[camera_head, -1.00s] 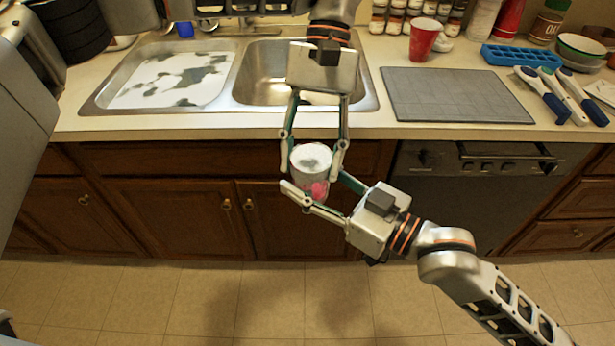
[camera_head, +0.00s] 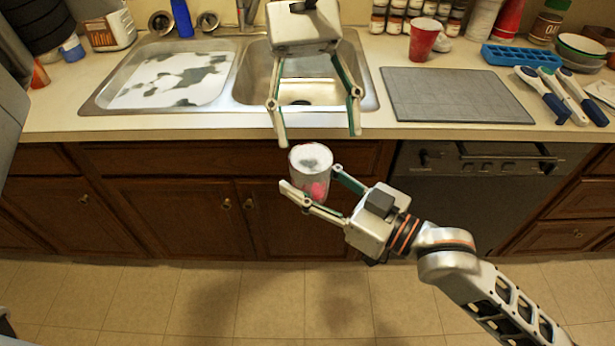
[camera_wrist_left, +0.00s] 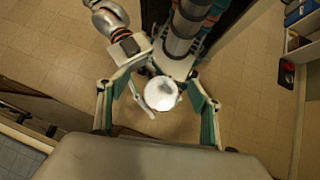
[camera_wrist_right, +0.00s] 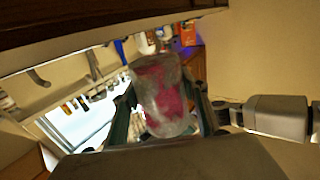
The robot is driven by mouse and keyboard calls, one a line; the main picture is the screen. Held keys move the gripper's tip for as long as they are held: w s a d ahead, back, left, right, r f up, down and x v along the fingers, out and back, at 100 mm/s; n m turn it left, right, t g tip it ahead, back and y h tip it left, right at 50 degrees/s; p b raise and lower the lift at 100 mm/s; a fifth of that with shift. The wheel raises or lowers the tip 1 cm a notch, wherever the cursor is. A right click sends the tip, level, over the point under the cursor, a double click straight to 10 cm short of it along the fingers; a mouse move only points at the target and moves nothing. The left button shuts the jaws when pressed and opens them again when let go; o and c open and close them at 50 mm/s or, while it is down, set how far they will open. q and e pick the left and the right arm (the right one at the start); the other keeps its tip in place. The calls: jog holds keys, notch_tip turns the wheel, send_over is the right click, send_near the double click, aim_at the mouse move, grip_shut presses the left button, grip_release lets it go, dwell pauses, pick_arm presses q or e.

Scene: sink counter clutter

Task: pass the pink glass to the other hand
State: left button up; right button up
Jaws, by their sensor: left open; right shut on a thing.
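The pink glass (camera_head: 311,172) is a clear tumbler with a pink patch, held upright in front of the counter edge in the head view. My right gripper (camera_head: 309,184) is shut on its lower part. The glass also fills the middle of the right wrist view (camera_wrist_right: 163,95), between the fingers. My left gripper (camera_head: 318,140) is open and empty, above and just behind the glass, its fingers apart and clear of it. In the left wrist view the glass (camera_wrist_left: 161,93) shows from its top, beyond the open fingers.
A double sink (camera_head: 240,85) lies behind my left gripper. On the counter are a grey mat (camera_head: 455,95), a red cup (camera_head: 424,40), a blue ice tray (camera_head: 520,55) and several blue-handled tools (camera_head: 560,95). The floor in front of the cabinets is clear.

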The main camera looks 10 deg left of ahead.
pick_arm(q)
jog(key=s+d+r+n+g+h, duration=0.25)
jog(key=d+n+h, duration=0.55)
jog(key=d+h, duration=0.6)
jog(key=w+a+f+n+t+h, duration=0.1)
jog(key=w+a+n+t+h, duration=0.8)
jog(key=w+n+t, duration=0.6)
jog(key=a+f+n+t+y, duration=0.65)
jog(key=f+n, duration=0.45)
jog(key=n, duration=0.2)
jog(key=a+f+n+t+y, duration=0.5)
jog(key=f+n+t+y, duration=0.25)
jog(key=f+n, duration=0.4)
jog(key=s+a+f+n+g+y, duration=0.2)
jog(key=s+a+f+n+y, duration=0.1)
jog(key=s+f+n, duration=0.2)
jog(key=s+a+f+n+g+y, duration=0.3)
jog(key=s+f+n, duration=0.3)
jog(key=s+f, duration=0.4)
jog(key=s+a+f+n+g+y, duration=0.3)
jog(key=s+f+n, duration=0.3)
jog(key=f, duration=0.5)
jog(key=shift+s+a+f, duration=0.4)
jog(key=shift+s+a, duration=0.45)
jog(key=shift+s, duration=0.25)
